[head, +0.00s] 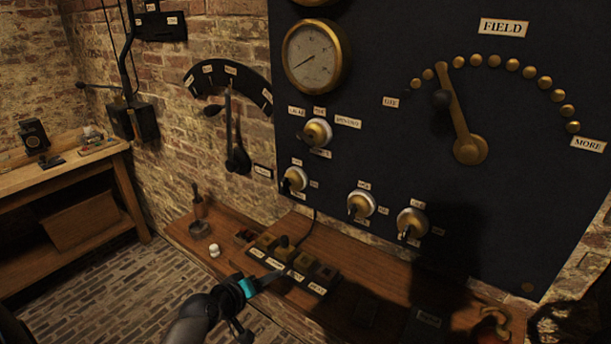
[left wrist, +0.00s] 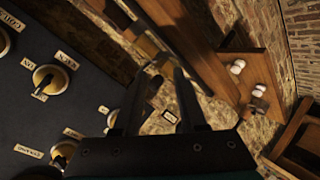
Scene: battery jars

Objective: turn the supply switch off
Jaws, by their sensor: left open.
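Several brass rotary switches with white collars are on the dark panel. In the head view one (head: 317,132) sits below the gauge, and a lower row holds a left switch (head: 295,179), a middle switch (head: 361,204) and a right switch (head: 411,222). Their small labels are too blurred to tell which is the supply switch. My left gripper (head: 270,280) is below and left of the lower row, in front of the wooden shelf, touching no switch. The left wrist view shows its two fingers (left wrist: 160,98) apart and empty, with brass switches (left wrist: 52,77) to their left. My right gripper is not seen.
The wooden shelf (head: 190,234) below the panel carries a dark labelled block (head: 325,274) and a small white item (head: 214,250). A long brass FIELD lever (head: 459,115) stands out from the panel. A wooden bench (head: 75,167) is at the left.

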